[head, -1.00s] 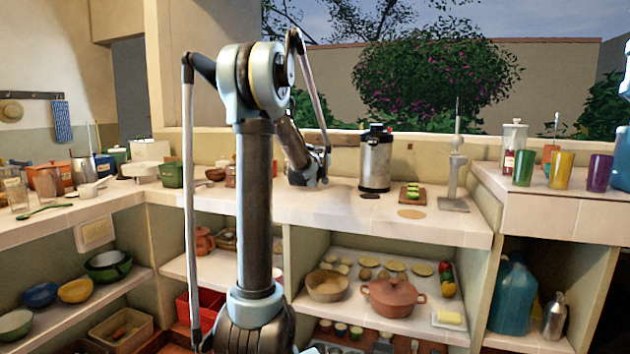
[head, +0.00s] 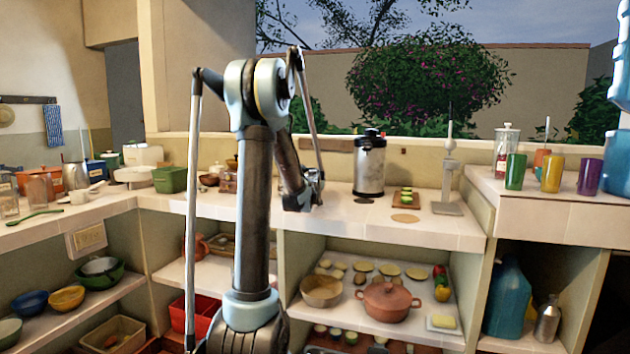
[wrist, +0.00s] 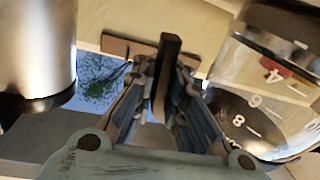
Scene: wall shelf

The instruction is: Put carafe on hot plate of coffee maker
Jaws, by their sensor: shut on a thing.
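In the head view my gripper (head: 303,195) is over the counter, left of a steel cylinder with a black top (head: 370,165). The carafe is hidden there. I cannot make out the coffee maker or its hot plate for certain.
A shiny steel cylinder (wrist: 35,50) with a dark base stands close on the left in the wrist view. On the counter (head: 425,232) are a round mat (head: 405,218), a small board with green slices (head: 405,198) and a white stand (head: 447,175).

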